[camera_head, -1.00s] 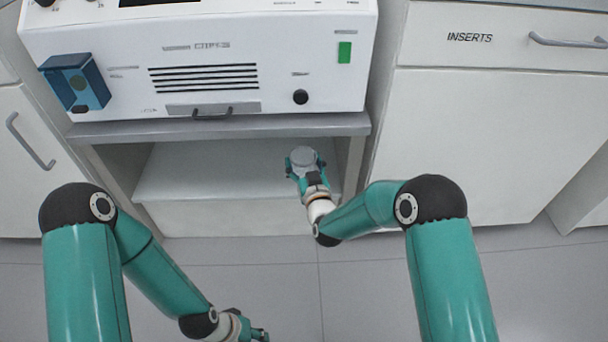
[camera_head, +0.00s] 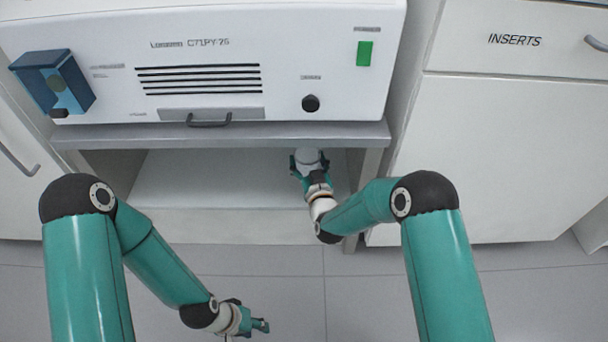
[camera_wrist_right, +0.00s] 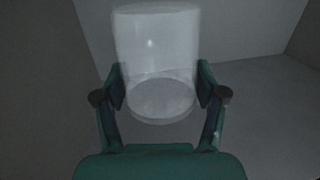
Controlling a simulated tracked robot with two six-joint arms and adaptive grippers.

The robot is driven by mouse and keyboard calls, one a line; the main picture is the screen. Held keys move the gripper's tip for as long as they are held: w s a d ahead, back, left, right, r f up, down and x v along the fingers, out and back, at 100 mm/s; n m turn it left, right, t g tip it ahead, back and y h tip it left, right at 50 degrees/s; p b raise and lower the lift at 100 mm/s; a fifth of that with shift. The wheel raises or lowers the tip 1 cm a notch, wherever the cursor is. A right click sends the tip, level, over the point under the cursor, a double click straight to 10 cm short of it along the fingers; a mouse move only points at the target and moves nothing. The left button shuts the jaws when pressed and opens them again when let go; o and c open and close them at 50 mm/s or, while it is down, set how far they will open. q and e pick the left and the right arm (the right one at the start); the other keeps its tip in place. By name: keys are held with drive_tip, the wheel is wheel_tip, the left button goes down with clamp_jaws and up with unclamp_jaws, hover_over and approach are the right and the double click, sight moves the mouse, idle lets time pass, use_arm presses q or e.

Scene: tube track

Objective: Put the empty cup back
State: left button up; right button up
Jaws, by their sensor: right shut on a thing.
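The cup (camera_head: 308,158) is pale and round, seen from above at the front of the open shelf bay under the machine. My right gripper (camera_head: 310,171) is shut on it. In the right wrist view the cup (camera_wrist_right: 156,60) is translucent and looks empty, with the two fingers of the right gripper (camera_wrist_right: 160,88) against its sides. The cup's far part is partly hidden by the edge above in the head view. My left gripper (camera_head: 262,326) is low, over the floor, far from the cup; its fingers are too small to judge.
The white machine (camera_head: 220,35) stands on a grey counter (camera_head: 220,134) above the bay. The shelf (camera_head: 220,180) looks bare left of the cup. A blue box (camera_head: 55,82) is on the machine's left front. A cabinet with an INSERTS drawer (camera_head: 515,40) is on the right.

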wheel_tip(320, 180, down, 5)
drive_tip(key=shift+d+r+b, duration=0.1)
drive_tip(key=shift+d+b, duration=0.05)
drive_tip(key=shift+b, duration=0.9)
drive_tip(key=shift+r, duration=0.1)
drive_tip(key=o, duration=1)
drive_tip(key=shift+o, duration=0.2)
